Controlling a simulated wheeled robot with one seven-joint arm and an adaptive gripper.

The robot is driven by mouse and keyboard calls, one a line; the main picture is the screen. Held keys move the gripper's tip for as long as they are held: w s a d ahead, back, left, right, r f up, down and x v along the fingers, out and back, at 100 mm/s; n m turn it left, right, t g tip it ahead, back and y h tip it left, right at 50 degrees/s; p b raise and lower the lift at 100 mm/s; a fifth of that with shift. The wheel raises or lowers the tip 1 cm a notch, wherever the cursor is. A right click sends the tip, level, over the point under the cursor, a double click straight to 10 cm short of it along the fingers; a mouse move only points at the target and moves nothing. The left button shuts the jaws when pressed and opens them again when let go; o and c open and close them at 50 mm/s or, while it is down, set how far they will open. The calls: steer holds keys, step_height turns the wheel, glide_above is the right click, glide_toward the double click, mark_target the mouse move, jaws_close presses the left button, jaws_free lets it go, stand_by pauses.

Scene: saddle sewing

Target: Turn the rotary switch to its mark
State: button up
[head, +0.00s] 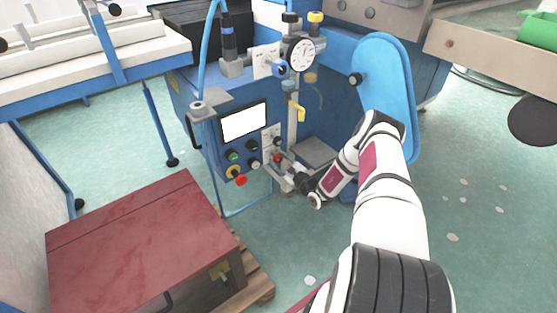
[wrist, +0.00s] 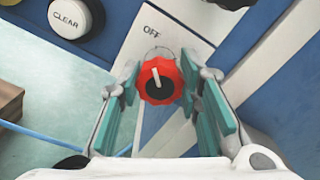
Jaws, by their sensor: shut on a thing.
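The rotary switch (wrist: 159,82) has a red scalloped rim, a black centre and a white pointer line. In the wrist view its pointer points almost straight up, leaning slightly left. It sits on a pale plate with the word OFF (wrist: 152,32) above it. My gripper (wrist: 160,90) is shut on the switch, one teal finger pad at each side of the red rim. In the head view my gripper (head: 274,172) is at the right side of the blue machine's control panel (head: 216,146). I cannot make out the held switch for sure there.
A dial gauge (head: 301,54) stands above the panel. A dark red cabinet (head: 140,245) stands at front left. Green floor is open at right.

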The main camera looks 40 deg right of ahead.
steer(key=o, duration=1.1)
steer(key=shift+o, duration=0.2)
steer(key=s, duration=1.2)
steer(key=shift+d, duration=0.2)
